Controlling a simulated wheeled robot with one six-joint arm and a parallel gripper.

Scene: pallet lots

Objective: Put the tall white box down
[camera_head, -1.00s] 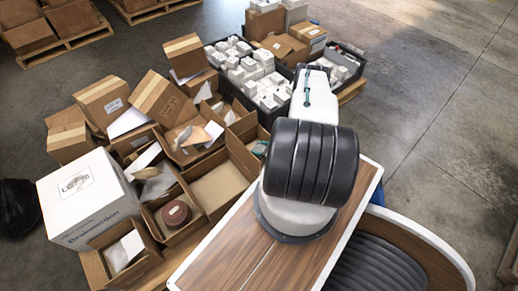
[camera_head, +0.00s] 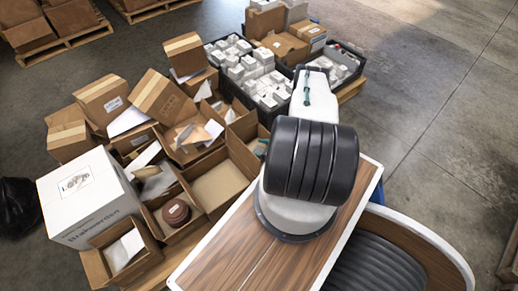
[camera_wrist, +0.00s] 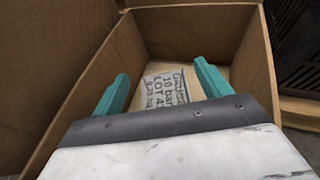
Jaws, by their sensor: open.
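My gripper (camera_wrist: 162,85) is open, with its two teal fingers apart inside the mouth of an open cardboard carton (camera_wrist: 70,112). Between and beyond the fingers, at the carton's bottom, a pale surface (camera_wrist: 205,80) carries a handwritten label (camera_wrist: 166,90). I cannot tell whether that surface is a box or the carton's floor. Nothing shows gripped between the fingers.
Several open cardboard boxes (camera_head: 218,188) crowd the pallet left of my arm. Black crates of white boxes (camera_head: 258,92) stand behind. A dark slotted crate (camera_wrist: 298,45) is close right of the carton. A black bag (camera_head: 18,205) lies far left. Floor at right (camera_head: 440,100) is clear.

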